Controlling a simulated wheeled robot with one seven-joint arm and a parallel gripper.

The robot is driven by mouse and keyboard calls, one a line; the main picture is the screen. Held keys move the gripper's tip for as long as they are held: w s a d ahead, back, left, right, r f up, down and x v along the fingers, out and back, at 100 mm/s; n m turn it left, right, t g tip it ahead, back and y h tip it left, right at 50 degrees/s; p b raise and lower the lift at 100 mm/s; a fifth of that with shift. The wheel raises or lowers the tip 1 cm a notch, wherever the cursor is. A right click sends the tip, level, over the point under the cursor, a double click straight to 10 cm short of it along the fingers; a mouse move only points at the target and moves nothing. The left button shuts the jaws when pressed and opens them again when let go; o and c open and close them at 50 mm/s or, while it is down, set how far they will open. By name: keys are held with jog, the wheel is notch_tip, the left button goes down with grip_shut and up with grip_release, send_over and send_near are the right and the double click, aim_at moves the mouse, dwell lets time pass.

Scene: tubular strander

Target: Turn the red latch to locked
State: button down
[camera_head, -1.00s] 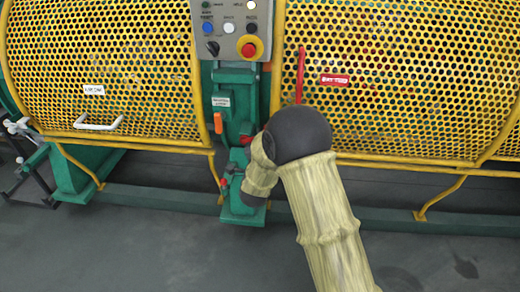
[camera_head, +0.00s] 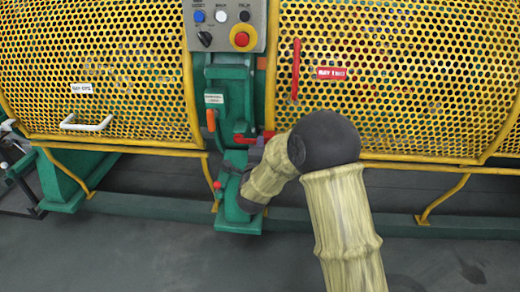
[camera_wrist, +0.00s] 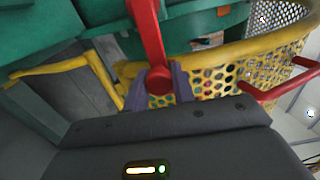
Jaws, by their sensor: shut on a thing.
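The red latch shows in the head view as a short, roughly level red bar (camera_head: 243,139) on the green post between the two mesh guards. In the wrist view the red latch (camera_wrist: 149,35) is a long arm that runs down to a rounded end between my fingers. My gripper (camera_wrist: 160,82) is shut on that rounded end, with a purple-grey finger on each side. In the head view my gripper (camera_head: 256,152) is mostly hidden behind my wrist and forearm.
A control panel (camera_head: 224,22) with a red stop button is above the post. An orange lever (camera_head: 211,120) is to the latch's left. Yellow mesh guards (camera_head: 400,95) stand on both sides; a red handle (camera_head: 296,70) is on the right one. Grey floor lies in front.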

jog(key=shift+s+f, duration=0.15)
jog(key=shift+f, duration=0.2)
jog(key=c, duration=1.2)
grip_release()
jog(key=shift+a+r, duration=0.1)
jog(key=shift+o, duration=0.2)
jog(key=shift+r, duration=0.1)
jog(key=s+p, duration=0.3)
jog(key=s, duration=1.4)
jog(key=shift+s, duration=0.2)
jog(key=shift+a, duration=0.1)
